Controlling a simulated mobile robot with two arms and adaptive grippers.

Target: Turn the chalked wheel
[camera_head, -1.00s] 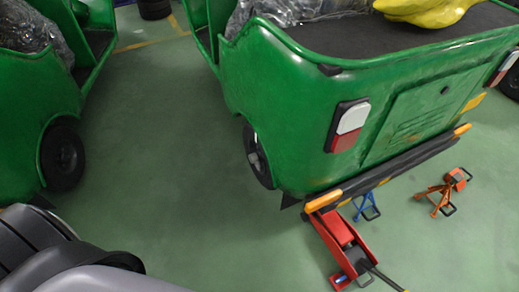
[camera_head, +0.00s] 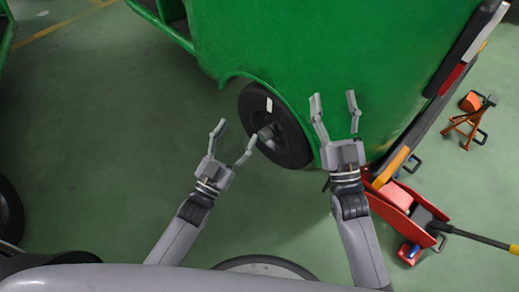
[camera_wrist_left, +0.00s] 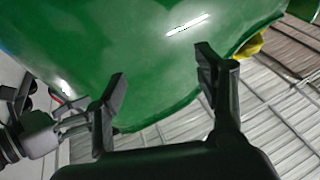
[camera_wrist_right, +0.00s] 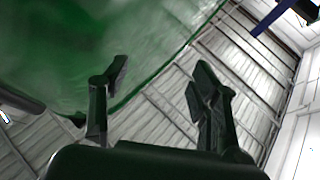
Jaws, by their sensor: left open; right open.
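The chalked wheel (camera_head: 290,146) is a black tyre with a grey hub and a white mark (camera_head: 269,104) near its top. It sits at the lower side of the green rickshaw (camera_head: 300,45), partly under the body. My left gripper (camera_head: 234,136) is open and empty, left of the wheel, with one fingertip close to the hub in the head view; I cannot tell if they touch. My right gripper (camera_head: 333,97) is open and empty, right of the wheel, in front of the green body. Both wrist views show open fingers before green bodywork; neither clearly shows the wheel.
A red jack (camera_head: 392,194) with a black and yellow handle (camera_head: 480,238) stands at the rickshaw's rear corner, right of my right arm. An orange stand (camera_head: 463,123) is further right. Another green vehicle edges in at the left. Floor left of the wheel is clear.

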